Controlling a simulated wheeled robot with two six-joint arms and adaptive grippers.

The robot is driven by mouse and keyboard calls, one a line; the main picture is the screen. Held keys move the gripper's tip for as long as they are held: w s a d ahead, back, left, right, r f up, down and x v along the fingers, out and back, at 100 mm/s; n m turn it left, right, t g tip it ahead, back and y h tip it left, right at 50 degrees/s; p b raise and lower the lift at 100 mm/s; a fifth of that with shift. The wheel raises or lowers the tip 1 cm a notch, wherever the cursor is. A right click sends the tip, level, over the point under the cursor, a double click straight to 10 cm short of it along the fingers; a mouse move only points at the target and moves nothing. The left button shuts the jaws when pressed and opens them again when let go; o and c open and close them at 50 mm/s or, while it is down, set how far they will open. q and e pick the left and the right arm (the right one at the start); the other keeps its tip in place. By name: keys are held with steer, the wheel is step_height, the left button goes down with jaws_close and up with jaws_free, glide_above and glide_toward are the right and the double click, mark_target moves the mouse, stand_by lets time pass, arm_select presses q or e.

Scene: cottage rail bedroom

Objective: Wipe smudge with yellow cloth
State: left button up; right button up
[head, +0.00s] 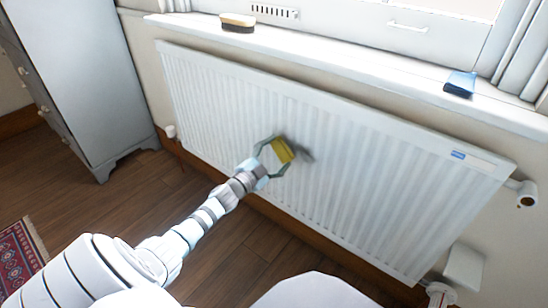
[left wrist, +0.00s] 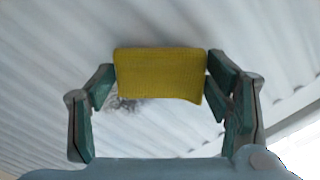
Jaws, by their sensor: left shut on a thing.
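The yellow cloth (head: 283,151) is held in my left gripper (head: 276,156), in front of the white radiator (head: 350,150). In the left wrist view the cloth (left wrist: 160,75) spans between the two green fingers of the gripper (left wrist: 160,82), which are shut on it. A dark grey smudge (left wrist: 127,104) shows on the radiator's ribbed face just below the cloth's lower edge, left of its middle; the cloth may hide part of it. In the head view a dark patch lies just right of the cloth; I cannot tell smudge from shadow. Whether the cloth touches the radiator is unclear. My right gripper is out of view.
A wooden brush (head: 237,22) and a blue item (head: 460,83) lie on the windowsill (head: 330,55) above the radiator. A grey drawer cabinet (head: 85,80) stands left. A valve pipe (head: 526,195) sticks out at the radiator's right end. A patterned rug (head: 20,262) lies lower left.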

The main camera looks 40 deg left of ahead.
arm_select(q)
steer(key=shift+w, duration=0.95)
stand_by(0.5)
